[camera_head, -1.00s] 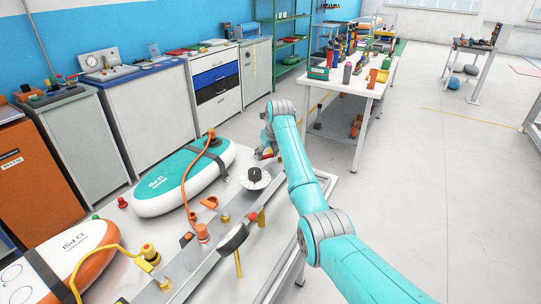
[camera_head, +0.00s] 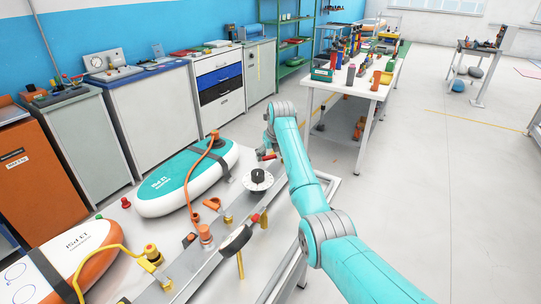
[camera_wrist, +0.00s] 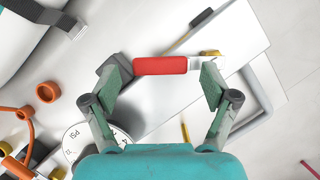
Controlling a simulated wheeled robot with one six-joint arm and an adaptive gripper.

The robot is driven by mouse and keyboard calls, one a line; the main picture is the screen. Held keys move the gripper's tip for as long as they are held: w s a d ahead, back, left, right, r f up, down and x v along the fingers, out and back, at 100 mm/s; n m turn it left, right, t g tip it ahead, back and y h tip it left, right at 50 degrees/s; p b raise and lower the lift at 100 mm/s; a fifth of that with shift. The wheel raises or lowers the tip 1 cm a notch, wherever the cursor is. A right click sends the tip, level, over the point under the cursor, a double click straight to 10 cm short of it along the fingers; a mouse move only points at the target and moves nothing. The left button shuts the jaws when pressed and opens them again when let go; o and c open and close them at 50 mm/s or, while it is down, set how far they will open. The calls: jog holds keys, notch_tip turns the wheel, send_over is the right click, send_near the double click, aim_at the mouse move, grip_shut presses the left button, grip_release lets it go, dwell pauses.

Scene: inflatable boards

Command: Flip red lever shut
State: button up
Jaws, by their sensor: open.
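The red lever (camera_wrist: 160,66) has a long red grip and shows in the wrist view, lying crosswise just beyond the middle of my gripper's opening. Its right end joins a metal piece at a brass fitting (camera_wrist: 210,54). My gripper (camera_wrist: 163,80) is open, with one finger near each end of the red grip. Nothing is held, and I cannot tell whether a finger touches the lever. In the head view the red lever (camera_head: 270,156) is a small red patch near the table's far end, and my arm hides most of my gripper there.
A teal inflatable board (camera_head: 170,190) and orange hose (camera_head: 191,185) lie to the left. Open floor (camera_head: 400,200) lies to the right.

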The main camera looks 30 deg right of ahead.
jog(key=v, duration=1.2)
